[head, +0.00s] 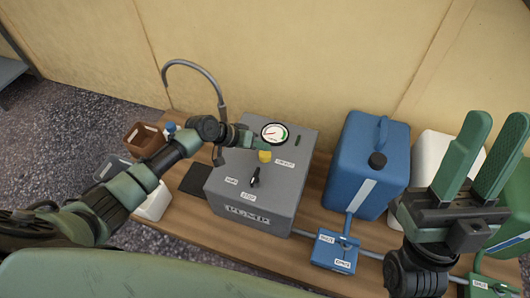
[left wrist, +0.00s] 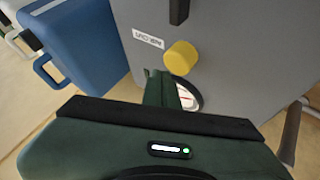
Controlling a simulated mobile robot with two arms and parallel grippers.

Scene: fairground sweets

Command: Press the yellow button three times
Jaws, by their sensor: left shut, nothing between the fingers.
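The yellow button (head: 265,156) is a short knob on the top of the grey pump box (head: 268,216), near a label and below the round gauge (head: 276,132). In the left wrist view the button (left wrist: 181,58) shows just beyond the tips of my left gripper (left wrist: 160,74). In the head view my left gripper (head: 257,142) is shut and empty, over the box beside the button and gauge. Whether it touches the button I cannot tell. My right gripper (head: 498,122) is open and empty, raised at the right.
A black switch (head: 255,178) sits near the button on the box. A blue canister (head: 369,160) and a small blue valve box (head: 334,252) stand to the right. A brown container (head: 145,138) is at the left. A grey hose (head: 190,64) arches behind.

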